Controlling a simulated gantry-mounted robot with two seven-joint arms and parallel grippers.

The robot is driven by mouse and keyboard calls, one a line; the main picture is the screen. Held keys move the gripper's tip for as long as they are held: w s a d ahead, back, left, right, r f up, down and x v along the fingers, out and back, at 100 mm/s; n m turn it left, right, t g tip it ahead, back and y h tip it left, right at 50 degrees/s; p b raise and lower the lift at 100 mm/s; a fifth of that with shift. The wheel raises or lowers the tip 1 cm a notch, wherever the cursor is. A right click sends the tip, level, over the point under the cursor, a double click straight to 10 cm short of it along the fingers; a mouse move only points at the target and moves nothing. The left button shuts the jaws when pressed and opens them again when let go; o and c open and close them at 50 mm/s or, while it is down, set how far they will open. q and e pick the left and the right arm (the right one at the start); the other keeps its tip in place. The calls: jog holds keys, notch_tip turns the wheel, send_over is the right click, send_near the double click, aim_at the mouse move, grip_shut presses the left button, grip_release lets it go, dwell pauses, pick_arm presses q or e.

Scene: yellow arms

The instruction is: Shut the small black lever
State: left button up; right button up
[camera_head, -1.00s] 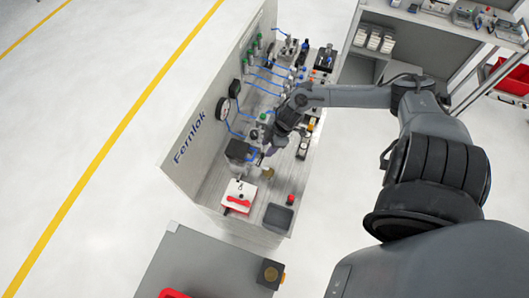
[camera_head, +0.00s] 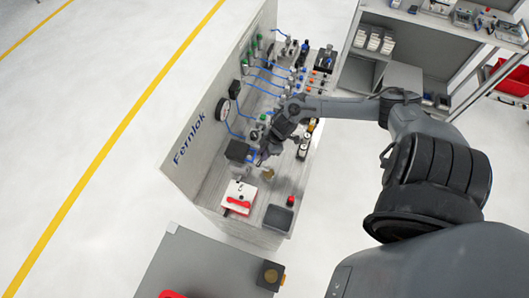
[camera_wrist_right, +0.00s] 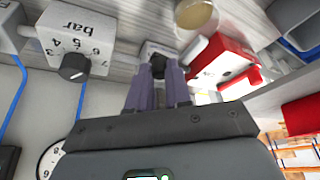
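A small dark part (camera_wrist_right: 158,66), likely the black lever, shows between my fingertips in the right wrist view, on a pale fitting low on the panel bench. My right gripper (camera_wrist_right: 158,84) has purple-grey fingers with a narrow gap between them. The tips reach this part, but I cannot tell whether they grip it or only flank it. In the head view my right gripper (camera_head: 261,156) is down at the bench near a dark box (camera_head: 238,151), and the lever is too small to make out. My left gripper is not in view.
A white box with a red handle (camera_head: 238,204) stands near the bench's front end, beside a grey tray (camera_head: 277,218) and a red button (camera_head: 290,200). In the wrist view a white "bar" dial box (camera_wrist_right: 82,37) is at left and a brass disc (camera_wrist_right: 196,13) above.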

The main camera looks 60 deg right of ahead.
grip_shut()
jog(key=shift+w+n+b, duration=0.3)
jog(key=shift+n, duration=0.2)
jog(key=shift+w+n+y, duration=0.1)
jog(key=shift+n+y, duration=0.2)
jog(key=shift+n, duration=0.3)
jog(key=shift+g, duration=0.3)
jog(key=o, duration=0.7)
grip_release()
jog(key=shift+o, duration=0.2)
